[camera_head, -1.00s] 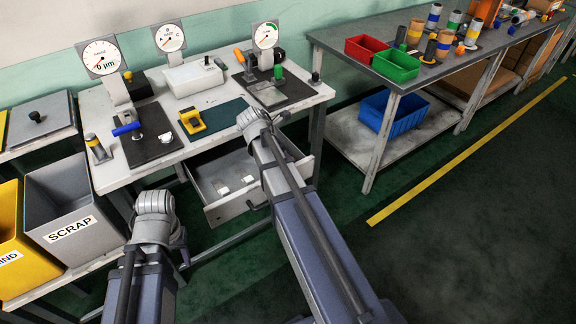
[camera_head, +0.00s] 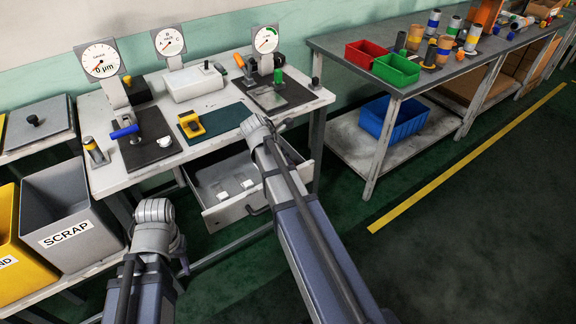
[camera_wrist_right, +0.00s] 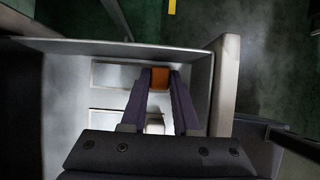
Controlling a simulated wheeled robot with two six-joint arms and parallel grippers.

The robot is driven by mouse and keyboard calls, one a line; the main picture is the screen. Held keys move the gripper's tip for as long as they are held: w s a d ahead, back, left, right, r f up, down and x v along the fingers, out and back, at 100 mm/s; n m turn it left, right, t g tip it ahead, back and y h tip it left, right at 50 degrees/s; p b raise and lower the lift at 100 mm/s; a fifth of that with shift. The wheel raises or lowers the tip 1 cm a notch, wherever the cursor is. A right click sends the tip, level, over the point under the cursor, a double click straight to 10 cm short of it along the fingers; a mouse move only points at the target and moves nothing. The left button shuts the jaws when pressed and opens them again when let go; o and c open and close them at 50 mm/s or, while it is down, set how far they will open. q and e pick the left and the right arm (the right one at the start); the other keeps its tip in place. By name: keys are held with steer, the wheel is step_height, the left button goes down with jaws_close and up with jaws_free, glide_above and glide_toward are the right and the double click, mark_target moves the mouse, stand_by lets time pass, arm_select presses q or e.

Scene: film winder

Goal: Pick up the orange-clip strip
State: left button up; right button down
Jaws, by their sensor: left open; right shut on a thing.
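An orange clip (camera_wrist_right: 160,78) shows in the right wrist view between the fingertips of my right gripper (camera_wrist_right: 160,76). The gripper is shut on it, above the open drawer (camera_wrist_right: 60,100). The film strip belonging to the clip cannot be made out. A small white piece (camera_wrist_right: 155,124) shows between the fingers, lower in that view. In the head view my right arm hides its own fingers and the clip. My left gripper (camera_head: 184,262) is open beside the bench, mostly hidden behind its wrist.
The open drawer (camera_head: 237,210) holds small white pieces (camera_head: 247,183). The bench top (camera_head: 205,150) carries dial gauges, a yellow device (camera_head: 191,124) and a blue-handled tool (camera_head: 125,131). A grey SCRAP bin (camera_head: 70,232) stands left. Open floor lies right.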

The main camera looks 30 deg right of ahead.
steer(key=shift+r, duration=0.1)
stand_by(0.4)
step_height(320, 180, up, 12)
steer(key=p, duration=1.1)
steer(key=shift+f+p, duration=0.25)
steer(key=shift+p, duration=0.1)
steer(key=shift+s, duration=0.1)
